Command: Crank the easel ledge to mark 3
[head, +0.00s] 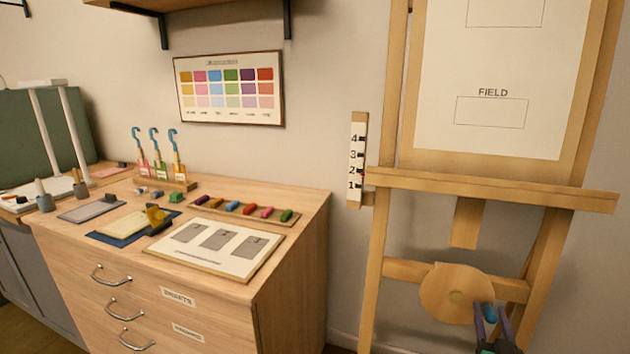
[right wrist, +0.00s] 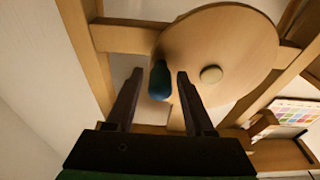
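The wooden easel ledge (head: 500,191) runs across the easel at the right. Its left end, with a small red pointer, is beside mark 2 on the white numbered scale (head: 355,160). The round wooden crank wheel (head: 448,293) sits below the ledge, with a blue handle (head: 489,313) at its lower right. My right gripper (head: 492,318) is at the handle. In the right wrist view, the handle (right wrist: 160,80) shows between the two open fingers (right wrist: 158,82), with a visible gap to the left finger. The wheel (right wrist: 225,55) fills the upper right there. My left gripper is out of view.
A wooden cabinet (head: 292,290) stands left of the easel, with pigment sticks in a tray (head: 290,219), a board (head: 258,264) and tools on top. A large sheet (head: 500,120) rests above the ledge. Easel legs flank the wheel.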

